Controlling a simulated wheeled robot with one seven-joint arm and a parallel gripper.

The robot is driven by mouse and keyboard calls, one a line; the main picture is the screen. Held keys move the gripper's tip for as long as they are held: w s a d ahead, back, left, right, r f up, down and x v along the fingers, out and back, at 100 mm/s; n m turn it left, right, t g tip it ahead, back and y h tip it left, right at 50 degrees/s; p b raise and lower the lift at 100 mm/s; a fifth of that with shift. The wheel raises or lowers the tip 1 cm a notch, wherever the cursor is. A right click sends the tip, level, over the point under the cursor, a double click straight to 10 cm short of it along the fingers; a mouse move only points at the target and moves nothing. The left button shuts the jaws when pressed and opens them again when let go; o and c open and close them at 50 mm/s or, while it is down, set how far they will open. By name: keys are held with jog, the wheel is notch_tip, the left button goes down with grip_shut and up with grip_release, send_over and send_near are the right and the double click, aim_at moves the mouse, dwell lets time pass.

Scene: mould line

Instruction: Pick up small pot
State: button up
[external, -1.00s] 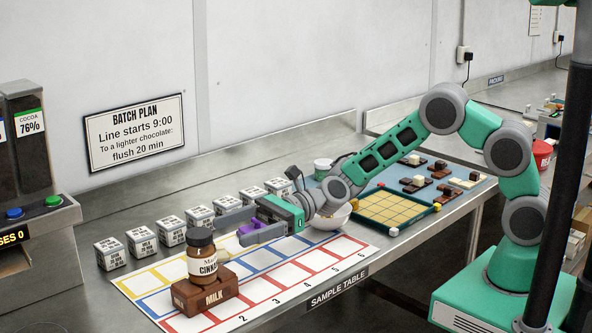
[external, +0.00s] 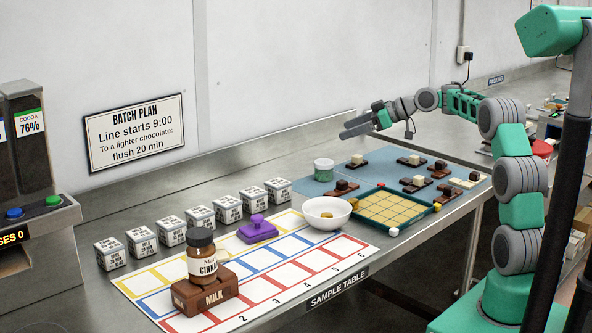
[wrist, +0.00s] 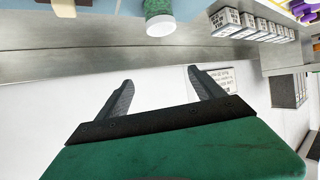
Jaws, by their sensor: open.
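The small pot (external: 323,170), a small green tub with a white rim, stands upright at the left end of the blue-grey mat. It also shows at the top of the wrist view (wrist: 158,18), beyond my fingertips. My gripper (external: 347,129) is raised above and behind the pot in the external view, near the back wall ledge. Its fingers point left, spread with nothing between them; the wrist view shows the empty gap (wrist: 160,80). The gripper is clear of the pot.
A white bowl (external: 340,218) stands just in front of the pot. A purple lidded piece (external: 258,229) sits on the table left of the bowl. Labelled cubes (external: 228,208) line the back. A cinnamon jar (external: 201,258) stands on a brown MILK block (external: 205,294). Chocolate samples (external: 410,160) lie right.

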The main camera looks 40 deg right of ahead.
send_near(324, 168)
jog(key=w+f, duration=0.1)
jog(key=w, duration=0.2)
jog(key=w+d+f, duration=0.1)
jog(key=shift+w+f, duration=0.35)
jog(key=p+x, duration=0.1)
jog(key=x, duration=0.6)
jog(key=shift+s+a+f+p, duration=0.1)
jog(key=shift+s+a+p, duration=0.05)
jog(key=shift+p, duration=0.15)
jog(key=c, duration=1.5)
jog(key=shift+c, duration=0.2)
jog(key=shift+r, duration=0.25)
